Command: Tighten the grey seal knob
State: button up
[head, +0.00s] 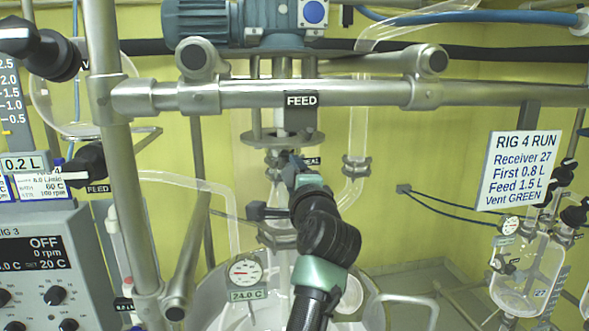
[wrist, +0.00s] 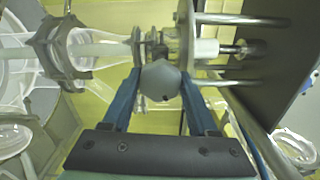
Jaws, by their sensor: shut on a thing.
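The grey seal knob (wrist: 161,82) is a round, dark grey knob in the middle of the wrist view. My gripper (wrist: 160,90) has one blue finger on each side of it and is shut on it. In the head view my gripper (head: 291,165) reaches up to the stirrer shaft assembly below the FEED sign. A label there (head: 313,162) is partly covered and only "EAL" reads. My gripper and arm hide the knob in the head view. I cannot tell how far the knob is turned.
A steel crossbar (head: 350,94) with the FEED sign (head: 301,101) runs above my gripper. Glass tubes (head: 355,160) stand close by. A dial gauge (head: 244,271) sits below left. A RIG 4 RUN sign (head: 520,170) hangs at right, above a receiver flask (head: 525,275).

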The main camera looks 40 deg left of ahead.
jog(key=shift+m+p, duration=0.8)
jog(key=shift+m, duration=0.8)
jog(key=o, duration=1.4)
jog(key=shift+c, duration=0.2)
jog(key=b+v, duration=0.6)
jog(key=v, duration=0.7)
jog(key=shift+b, duration=0.3)
